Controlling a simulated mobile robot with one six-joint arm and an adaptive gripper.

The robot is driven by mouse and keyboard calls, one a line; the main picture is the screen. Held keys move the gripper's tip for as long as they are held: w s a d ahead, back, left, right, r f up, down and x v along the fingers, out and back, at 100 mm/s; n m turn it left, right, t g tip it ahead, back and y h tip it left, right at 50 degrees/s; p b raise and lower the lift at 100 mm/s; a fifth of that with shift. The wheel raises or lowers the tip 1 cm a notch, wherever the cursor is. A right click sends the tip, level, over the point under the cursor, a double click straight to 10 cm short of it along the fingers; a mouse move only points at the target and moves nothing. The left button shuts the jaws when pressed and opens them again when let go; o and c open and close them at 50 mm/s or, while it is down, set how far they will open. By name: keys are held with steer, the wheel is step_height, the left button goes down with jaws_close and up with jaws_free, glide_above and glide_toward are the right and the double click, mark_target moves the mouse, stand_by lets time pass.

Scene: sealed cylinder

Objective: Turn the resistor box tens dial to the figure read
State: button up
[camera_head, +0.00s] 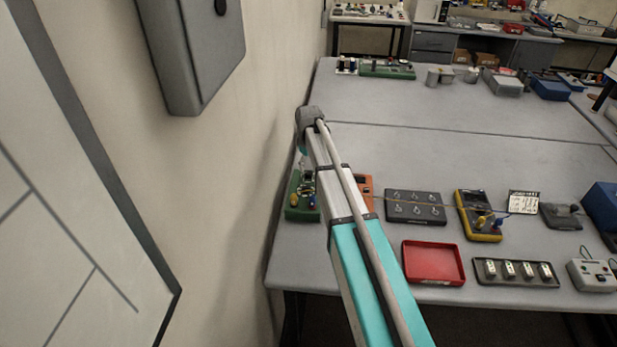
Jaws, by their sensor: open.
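A dark box with several small knobs (415,206) lies on the near bench, right of my arm; it looks like the resistor box. Its knob settings and markings are too small to read, so I cannot tell which knob is the tens dial. A yellow multimeter (478,215) lies to its right, its display too small to read. A small white card with dark marks (523,202) stands beyond the meter, its writing unreadable. My teal and grey arm reaches up from the bottom to the bench's left edge.
A green circuit board (302,208) and an orange box (366,186) are partly behind my arm. A red tray (433,262) and a dark rack (516,272) lie in front. The wall runs close on the left. The bench middle (440,150) is clear.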

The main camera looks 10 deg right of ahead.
mark_target(309, 172)
steer(key=shift+f+b, duration=1.5)
steer(key=shift+f, duration=0.35)
jaws_close()
